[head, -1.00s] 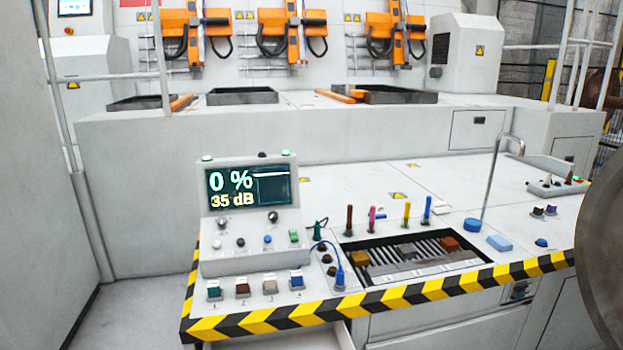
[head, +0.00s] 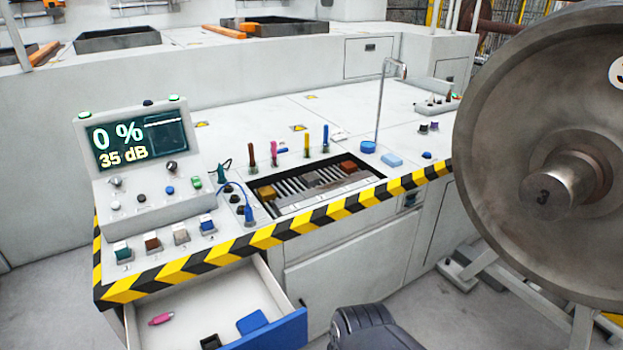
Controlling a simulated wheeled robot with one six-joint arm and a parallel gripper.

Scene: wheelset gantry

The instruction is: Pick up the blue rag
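A flat dark-blue piece (head: 252,322) lies in the open drawer (head: 205,290), near its blue front; it may be the blue rag, but its material is hard to tell. A small light-blue block-like piece (head: 391,160) lies on the bench top, right of a round blue base with a bent metal rod. I cannot tell for sure which of the two is the rag. A dark rounded part at the bottom edge, right of the drawer, seems to be my own arm. My gripper's fingers do not show.
The drawer also holds a pink item (head: 161,319) and a small black box (head: 210,342). The bench (head: 330,105) has a striped front edge, a control panel (head: 140,150) and a recessed tray with several upright coloured tools behind it. A large metal wheel (head: 550,150) blocks the right side.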

